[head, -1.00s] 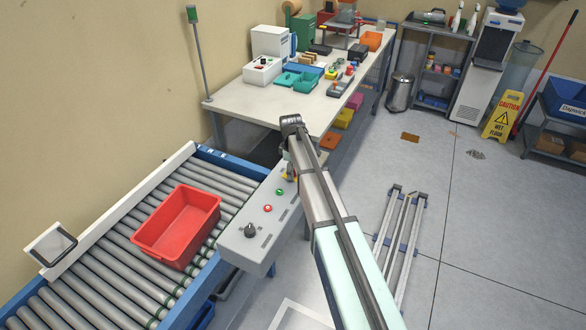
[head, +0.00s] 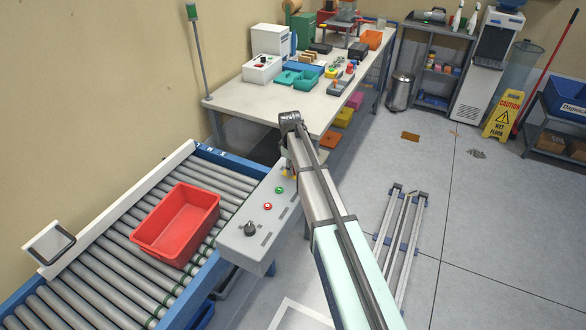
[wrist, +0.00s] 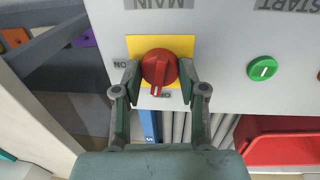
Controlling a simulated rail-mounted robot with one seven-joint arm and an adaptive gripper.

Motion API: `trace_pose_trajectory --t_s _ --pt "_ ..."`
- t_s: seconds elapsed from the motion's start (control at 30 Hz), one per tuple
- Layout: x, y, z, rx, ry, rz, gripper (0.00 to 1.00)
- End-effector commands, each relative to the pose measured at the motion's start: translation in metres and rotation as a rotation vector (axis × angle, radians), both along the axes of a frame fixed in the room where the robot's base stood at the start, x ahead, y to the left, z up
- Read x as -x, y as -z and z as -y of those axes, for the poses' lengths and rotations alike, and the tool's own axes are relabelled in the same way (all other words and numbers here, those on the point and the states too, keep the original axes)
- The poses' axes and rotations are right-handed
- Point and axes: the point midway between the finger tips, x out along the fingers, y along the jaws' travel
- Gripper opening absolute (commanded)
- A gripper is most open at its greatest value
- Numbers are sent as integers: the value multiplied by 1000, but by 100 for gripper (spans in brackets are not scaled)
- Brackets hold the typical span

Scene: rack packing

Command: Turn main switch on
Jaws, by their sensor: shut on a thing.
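The main switch is a red rotary knob (wrist: 159,68) on a yellow plate (wrist: 178,45) in the wrist view. The label MAIN reads upside down above it. The knob's grip bar points down in the picture, toward the OFF mark; the ON mark is at its left. My gripper (wrist: 160,82) has a finger on each side of the knob and is shut on it. In the head view, my arm covers most of the switch at the far end of the grey control panel (head: 238,243).
A green START button (wrist: 262,69) is right of the switch in the wrist view. The panel also carries a red button (head: 267,206) and a black knob (head: 250,229). A red bin (head: 176,224) sits on the roller conveyor (head: 110,262) beside it. A workbench (head: 232,104) stands behind.

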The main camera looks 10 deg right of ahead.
Motion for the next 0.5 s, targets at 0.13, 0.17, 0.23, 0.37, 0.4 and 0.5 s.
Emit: trace_pose_trajectory --t_s 0.13,0.17,0.23,0.37,0.4,0.5 --pt "0 3 0 1 127 -2 7" --pt "0 3 -1 0 155 -3 7" --pt "0 3 -1 0 222 -3 7" --pt "0 4 -1 0 346 -3 7" --pt "0 4 -1 1 383 -3 7" --pt "0 3 -1 1 478 -4 7"
